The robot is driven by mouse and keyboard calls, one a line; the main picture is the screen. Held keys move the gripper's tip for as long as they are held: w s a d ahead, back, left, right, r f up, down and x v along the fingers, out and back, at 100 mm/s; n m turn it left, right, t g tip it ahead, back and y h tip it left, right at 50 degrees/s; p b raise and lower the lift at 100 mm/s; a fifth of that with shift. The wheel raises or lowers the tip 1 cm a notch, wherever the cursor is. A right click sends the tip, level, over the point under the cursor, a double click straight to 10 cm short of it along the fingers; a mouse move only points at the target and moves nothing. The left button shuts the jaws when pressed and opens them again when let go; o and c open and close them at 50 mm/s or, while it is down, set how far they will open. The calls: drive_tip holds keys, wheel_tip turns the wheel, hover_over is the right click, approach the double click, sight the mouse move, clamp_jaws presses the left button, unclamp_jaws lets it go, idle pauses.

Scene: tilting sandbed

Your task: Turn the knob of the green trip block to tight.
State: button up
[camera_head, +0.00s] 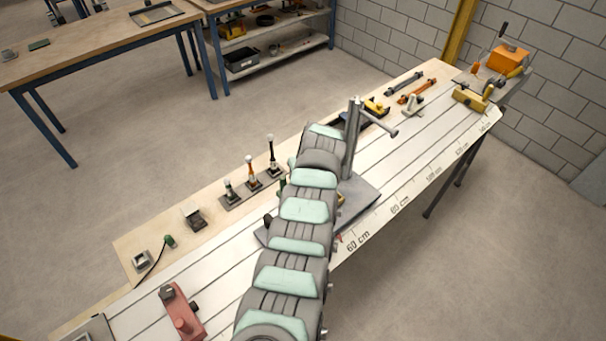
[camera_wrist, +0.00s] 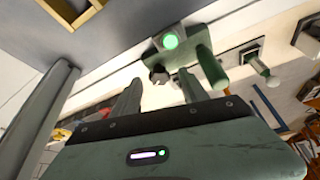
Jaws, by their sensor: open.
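The green trip block (camera_wrist: 196,52) is at the upper middle of the wrist view, with a lit green lamp (camera_wrist: 171,41) on its face. Its dark knob (camera_wrist: 159,75) sticks out toward me, left of and below the lamp. My gripper (camera_wrist: 160,79) is open, and the knob shows between its two fingertips. I cannot tell whether either finger touches it. No tight marking on the knob is readable. In the head view my own arm covers the gripper and most of the block; only a sliver of green shows beside the arm.
A grey post with a crank handle (camera_head: 352,140) stands just right of my arm. Several upright levers (camera_head: 252,176) stand left of it. A red block (camera_head: 181,311) is at the near left and a yellow block (camera_head: 470,97) at the far right.

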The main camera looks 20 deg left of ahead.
drive_tip(key=shift+f, duration=0.25)
drive_tip(key=shift+c, duration=0.4)
clamp_jaws()
